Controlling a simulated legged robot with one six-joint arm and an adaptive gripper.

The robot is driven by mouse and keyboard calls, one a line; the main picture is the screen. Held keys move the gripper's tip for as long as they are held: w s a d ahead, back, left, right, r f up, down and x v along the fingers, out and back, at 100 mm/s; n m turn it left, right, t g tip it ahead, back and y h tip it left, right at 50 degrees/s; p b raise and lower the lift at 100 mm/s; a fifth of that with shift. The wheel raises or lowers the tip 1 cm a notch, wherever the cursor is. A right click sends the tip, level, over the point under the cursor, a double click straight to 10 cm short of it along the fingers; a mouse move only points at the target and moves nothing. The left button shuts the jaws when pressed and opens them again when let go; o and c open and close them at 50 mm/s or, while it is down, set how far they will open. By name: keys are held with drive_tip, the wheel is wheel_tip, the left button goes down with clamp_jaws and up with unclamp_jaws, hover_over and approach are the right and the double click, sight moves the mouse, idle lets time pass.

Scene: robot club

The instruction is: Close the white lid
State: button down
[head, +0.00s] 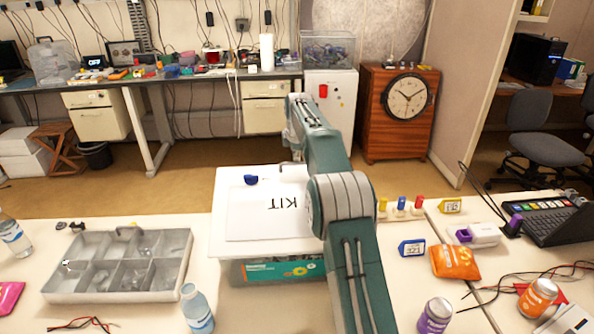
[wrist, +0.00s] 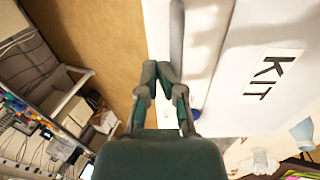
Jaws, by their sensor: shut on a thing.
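The white lid (head: 262,225), marked KIT, lies over a clear bin (head: 270,272) with a teal label, whose front shows below it. The lid looks nearly flat; I cannot tell whether it is fully seated. In the wrist view the lid (wrist: 240,90) fills the right side, with a grey strip (wrist: 177,35) along it. My gripper (wrist: 166,70) has its fingertips close together at that edge, shut on the lid's edge or the strip. In the head view my arm hides most of the gripper and the lid's right side.
A grey divided tray (head: 120,292) stands left of the bin, with a water bottle (head: 196,308) near it. A blue item (head: 251,180) shows at the lid's far side. At right are an orange packet (head: 455,263), cans and cables. Brown floor lies beyond the table.

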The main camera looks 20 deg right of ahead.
drive_tip(key=v, duration=0.4)
drive_tip(key=shift+s+r, duration=0.1)
approach(295, 172)
drive_tip(key=shift+t, duration=0.4)
drive_tip(key=x, duration=0.5)
drive_tip(key=shift+w+d+f, duration=0.15)
drive_tip(key=shift+w+f, duration=0.05)
drive_tip(key=shift+f, duration=0.05)
drive_tip(key=shift+f, duration=0.1)
drive_tip(key=x, duration=0.5)
drive_tip(key=shift+d+f, duration=0.1)
drive_tip(key=shift+f, duration=0.7)
drive_tip(key=shift+f, duration=0.1)
drive_tip(key=shift+s, duration=0.1)
